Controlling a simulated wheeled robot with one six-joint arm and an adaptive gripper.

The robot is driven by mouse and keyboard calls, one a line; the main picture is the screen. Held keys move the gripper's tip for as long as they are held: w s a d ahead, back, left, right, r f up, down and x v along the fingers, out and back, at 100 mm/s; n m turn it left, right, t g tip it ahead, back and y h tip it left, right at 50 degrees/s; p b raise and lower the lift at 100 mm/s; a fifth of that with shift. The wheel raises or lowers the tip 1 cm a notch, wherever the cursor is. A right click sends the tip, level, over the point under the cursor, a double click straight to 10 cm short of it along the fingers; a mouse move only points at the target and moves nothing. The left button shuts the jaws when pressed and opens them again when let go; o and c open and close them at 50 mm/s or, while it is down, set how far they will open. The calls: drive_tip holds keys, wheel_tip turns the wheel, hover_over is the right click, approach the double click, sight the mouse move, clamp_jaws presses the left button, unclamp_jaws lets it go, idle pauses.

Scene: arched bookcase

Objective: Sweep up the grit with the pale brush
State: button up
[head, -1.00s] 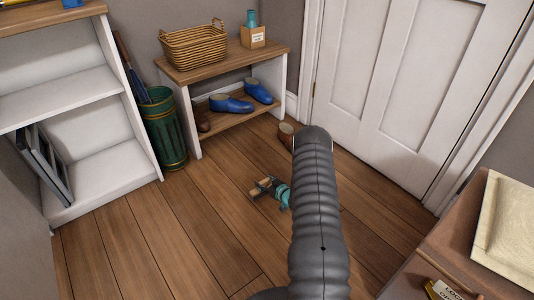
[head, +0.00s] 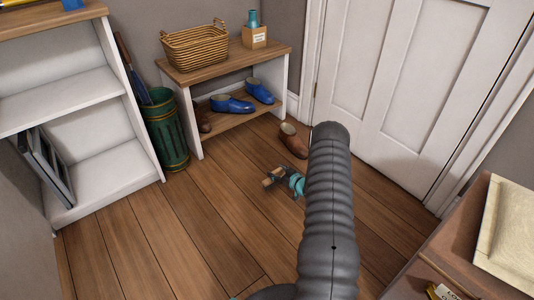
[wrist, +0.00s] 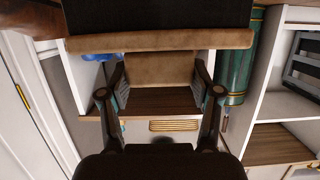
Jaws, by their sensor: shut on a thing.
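My gripper (head: 290,182) has teal fingers and shows just left of my grey arm in the head view, in front of the wooden floor. It is shut on a tan, block-like thing, which looks like the pale brush (head: 270,178). In the wrist view, the brush's tan body (wrist: 160,68) sits between my two fingers, with a tan bar and a dark mass across the top. I cannot tell whether it touches the floor. I see no grit in either view; my arm hides part of the floor.
A brown shoe (head: 293,141) lies on the floor beyond my gripper. A bench (head: 220,66) with a basket (head: 194,45) and blue shoes stands behind, beside a green bin (head: 167,135) and white bookcase (head: 100,185). A door (head: 410,90) is right. The left floor is clear.

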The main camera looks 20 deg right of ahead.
drive_tip(key=shift+r+p, duration=0.9)
drive_tip(key=shift+r, duration=1.4)
